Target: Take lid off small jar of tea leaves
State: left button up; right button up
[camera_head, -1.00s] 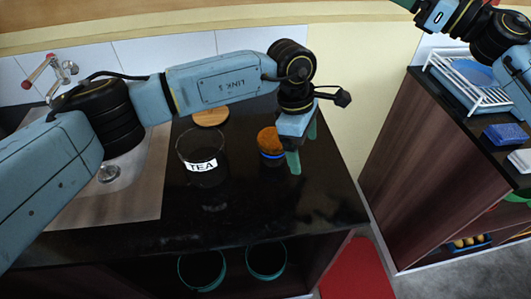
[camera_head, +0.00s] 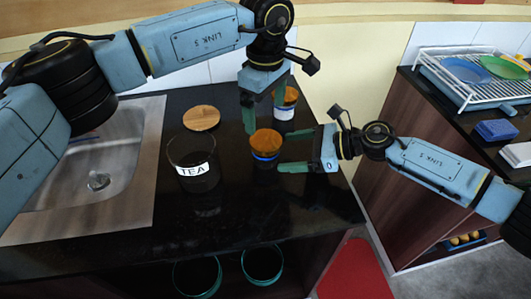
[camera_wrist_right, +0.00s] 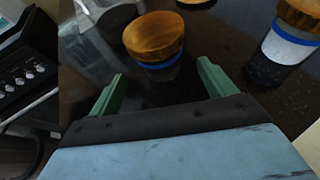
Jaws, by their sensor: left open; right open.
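A small jar (camera_head: 265,156) with a round wooden lid (camera_head: 266,141) and a blue band stands on the black counter, lid on. In the right wrist view its lid (camera_wrist_right: 154,36) is ahead of and between the fingertips. My right gripper (camera_head: 284,152) is open, level beside the jar on its right, fingers pointing at it. My left gripper (camera_head: 264,115) is open and empty, pointing down just above and behind the lid. A second lidded jar (camera_head: 285,112) stands behind, partly hidden by the left gripper. Contents of both jars are hard to make out.
A glass jar labelled TEA (camera_head: 192,172) stands open to the left, with a loose wooden disc (camera_head: 201,118) behind it. A sink (camera_head: 95,175) is at far left. The counter's front is clear. A dish rack (camera_head: 475,80) stands on the right-hand counter.

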aim_at(266, 139)
jog(key=x, duration=0.6)
jog(key=shift+w+a+f, duration=0.1)
jog(key=shift+w+a, duration=0.05)
jog(key=shift+a, duration=0.15)
jog(key=c, duration=1.3)
pick_arm(q)
jog(key=shift+c, duration=1)
pick_arm(e)
jog(key=c, duration=0.5)
pick_arm(q)
jog(key=m, duration=0.3)
jog(key=shift+m, duration=0.4)
pick_arm(e)
grip_shut()
pick_arm(q)
jog(key=shift+f+m, duration=0.3)
jog(key=shift+f, duration=0.1)
notch_tip(266, 139, down, 7)
jog(key=shift+f, duration=0.15)
